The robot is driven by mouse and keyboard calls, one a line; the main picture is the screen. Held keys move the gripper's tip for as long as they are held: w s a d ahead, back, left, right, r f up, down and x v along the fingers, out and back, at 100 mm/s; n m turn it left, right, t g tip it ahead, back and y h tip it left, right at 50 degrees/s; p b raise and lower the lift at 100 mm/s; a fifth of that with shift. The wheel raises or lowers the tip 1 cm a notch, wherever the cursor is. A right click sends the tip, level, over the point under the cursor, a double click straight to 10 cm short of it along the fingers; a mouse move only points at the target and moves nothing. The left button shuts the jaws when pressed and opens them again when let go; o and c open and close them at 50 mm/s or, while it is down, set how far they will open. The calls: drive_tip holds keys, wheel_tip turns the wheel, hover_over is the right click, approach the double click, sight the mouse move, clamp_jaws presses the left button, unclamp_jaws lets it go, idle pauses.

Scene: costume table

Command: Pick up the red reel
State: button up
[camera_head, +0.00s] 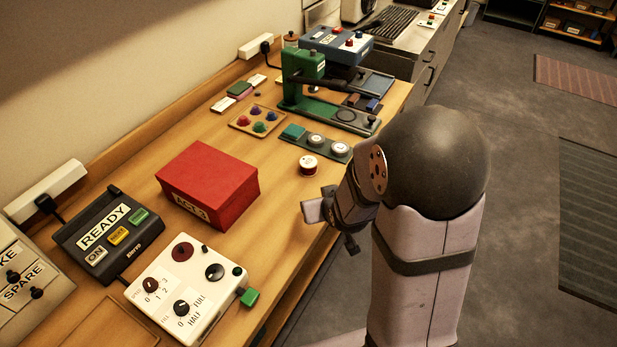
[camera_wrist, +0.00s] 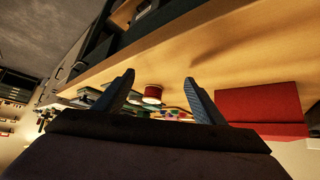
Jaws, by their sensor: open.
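The red reel (camera_head: 308,164), a small spool with white end faces and a red wound middle, stands upright on the wooden table near its front edge. It also shows in the wrist view (camera_wrist: 153,93), between my fingers in the picture but farther off. My gripper (camera_head: 328,220) is at the table's front edge, nearer the camera than the reel and apart from it. In the wrist view my two fingers (camera_wrist: 160,92) are spread wide with nothing between them.
A red box (camera_head: 208,184) labelled ACT 3 stands left of my gripper. A white control box (camera_head: 186,287) sits nearer.

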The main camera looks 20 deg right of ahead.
sight(311, 168)
drive_tip(key=w+f+t+b, duration=0.1)
drive_tip(key=w, duration=0.1)
drive_tip(key=w+t+b, duration=0.2)
drive_tip(key=w+d+f+t+b, duration=0.1)
drive_tip(key=w+t+b, duration=0.1)
drive_tip(key=shift+w+f, duration=0.3)
drive_tip(key=shift+w+d+r+t+b, duration=0.2)
drive_tip(key=shift+w+t+b, duration=0.25)
drive_tip(key=shift+t+b, duration=0.4)
drive_tip(key=shift+w+r+t, duration=0.15)
drive_tip(key=shift+r+t, duration=0.25)
drive_tip(key=shift+t, duration=0.15)
drive_tip(key=shift+w+a+f+p, duration=0.15)
drive_tip(key=shift+w+p, duration=0.25)
drive_tip(key=shift+w, duration=0.8)
drive_tip(key=shift+w+f+p, duration=0.3)
drive_tip(key=shift+w+p, duration=0.1)
drive_tip(key=shift+w, duration=0.8)
drive_tip(key=shift+w+a+f+p, duration=0.15)
drive_tip(key=shift+w+p, duration=0.25)
drive_tip(key=shift+w, duration=0.8)
drive_tip(key=shift+d, duration=0.1)
drive_tip(key=c, duration=1.2)
drive_tip(key=shift+r, duration=0.2)
